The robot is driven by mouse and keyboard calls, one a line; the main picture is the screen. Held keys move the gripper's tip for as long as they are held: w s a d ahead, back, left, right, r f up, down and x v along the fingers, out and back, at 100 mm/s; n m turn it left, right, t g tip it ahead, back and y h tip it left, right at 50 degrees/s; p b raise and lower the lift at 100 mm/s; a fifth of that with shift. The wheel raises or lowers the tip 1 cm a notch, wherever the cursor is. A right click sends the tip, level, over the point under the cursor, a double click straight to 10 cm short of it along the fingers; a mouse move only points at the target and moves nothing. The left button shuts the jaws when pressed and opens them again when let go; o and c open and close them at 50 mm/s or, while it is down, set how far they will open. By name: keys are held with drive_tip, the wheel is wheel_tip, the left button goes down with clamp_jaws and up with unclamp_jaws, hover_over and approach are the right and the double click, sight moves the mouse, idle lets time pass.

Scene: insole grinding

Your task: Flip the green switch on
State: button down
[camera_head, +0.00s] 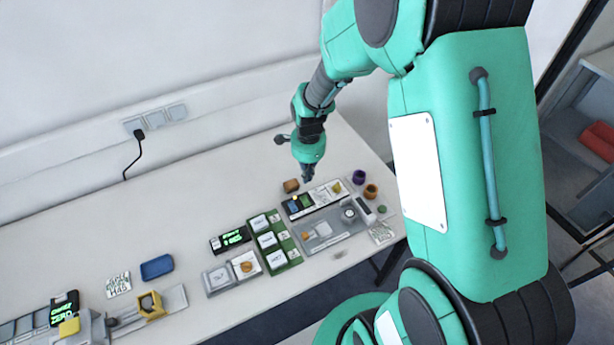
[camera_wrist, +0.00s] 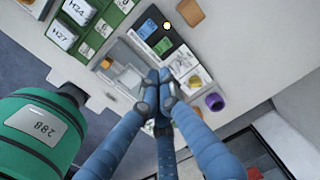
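A black panel (camera_wrist: 157,35) with a blue block, a small green part (camera_wrist: 163,46) and a glowing yellowish-white spot shows in the wrist view. The green part looks like the switch, but it is too small to tell its position. The panel (camera_head: 294,207) is also in the head view, at the left end of a device on the table, its green part not clear there. My gripper (camera_head: 307,179) points down above the back of this device. In the wrist view, my gripper's blue fingers (camera_wrist: 158,76) meet at the tips with nothing visible between them, apart from the panel in that picture.
A green tray (camera_head: 285,262) with white labelled boxes stands left of the device. A grey tray (camera_head: 345,240) lies in front. A blue tray (camera_head: 157,267) lies farther left.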

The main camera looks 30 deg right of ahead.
sight(304, 199)
drive_tip(key=shift+s+t+b, duration=0.1)
drive_tip(key=shift+t+b, duration=0.3)
drive_tip(key=shift+b, duration=1.35)
drive_tip(key=shift+s+r+t+b, duration=0.25)
drive_tip(key=shift+t+b, duration=0.15)
drive_tip(key=shift+b, duration=0.85)
drive_tip(key=shift+f, duration=0.2)
drive_tip(key=f+b, duration=0.1)
drive_tip(key=f, duration=0.3)
drive_tip(key=w+f+b, duration=0.1)
drive_tip(key=f, duration=0.4)
drive_tip(key=w+f+b, duration=0.1)
drive_tip(key=f+b, duration=0.1)
drive_tip(key=f, duration=0.2)
drive_tip(key=shift+w+f, duration=0.2)
drive_tip(key=shift+f, duration=0.05)
drive_tip(key=shift+w+g+p, duration=0.15)
drive_tip(key=shift+g+p, duration=0.15)
drive_tip(key=shift+p, duration=0.4)
